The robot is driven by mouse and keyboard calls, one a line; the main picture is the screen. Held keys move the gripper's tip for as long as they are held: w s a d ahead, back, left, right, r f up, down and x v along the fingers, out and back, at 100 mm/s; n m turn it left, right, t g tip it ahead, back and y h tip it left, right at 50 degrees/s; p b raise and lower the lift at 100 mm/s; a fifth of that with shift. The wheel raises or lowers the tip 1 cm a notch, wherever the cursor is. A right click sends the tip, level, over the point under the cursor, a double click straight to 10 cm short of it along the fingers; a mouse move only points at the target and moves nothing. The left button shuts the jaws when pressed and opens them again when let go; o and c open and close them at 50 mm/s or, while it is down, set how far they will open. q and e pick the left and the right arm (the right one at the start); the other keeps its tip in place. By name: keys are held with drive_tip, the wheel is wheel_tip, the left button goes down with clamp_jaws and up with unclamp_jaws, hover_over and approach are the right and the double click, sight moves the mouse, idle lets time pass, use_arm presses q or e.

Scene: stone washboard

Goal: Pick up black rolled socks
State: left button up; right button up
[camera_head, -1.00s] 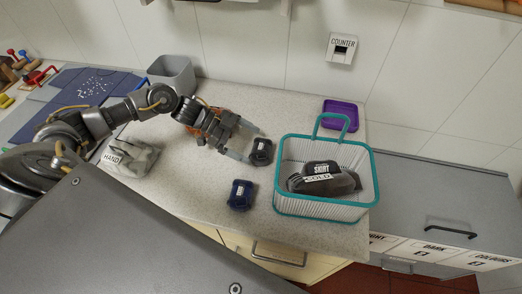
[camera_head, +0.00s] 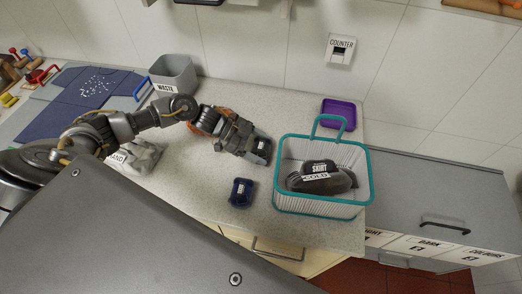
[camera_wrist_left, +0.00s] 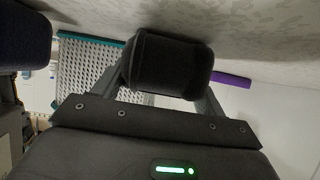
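The black rolled socks (camera_head: 262,150) lie on the speckled counter left of the basket. My left gripper (camera_head: 257,147) reaches them from the left and is shut on them. In the left wrist view the dark roll (camera_wrist_left: 172,62) fills the space between the two fingers, which meet its sides; the fingertips are partly hidden. The socks look to be still at counter level. My right gripper is not in view.
A navy rolled pair (camera_head: 241,192) lies nearer the front edge. A teal-rimmed basket (camera_head: 322,206) holds dark clothes with SKIRT and COLD labels. A purple tray (camera_head: 339,111), a grey waste bin (camera_head: 174,72) and a grey cloth bundle (camera_head: 143,158) stand around.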

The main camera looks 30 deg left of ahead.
sight(261, 146)
use_arm(q)
drive_tip(key=shift+c, duration=1.3)
drive_tip(key=shift+r, duration=0.1)
wheel_tip(261, 146, up, 10)
drive_tip(key=shift+f+b, duration=0.1)
drive_tip(key=shift+b, duration=1.05)
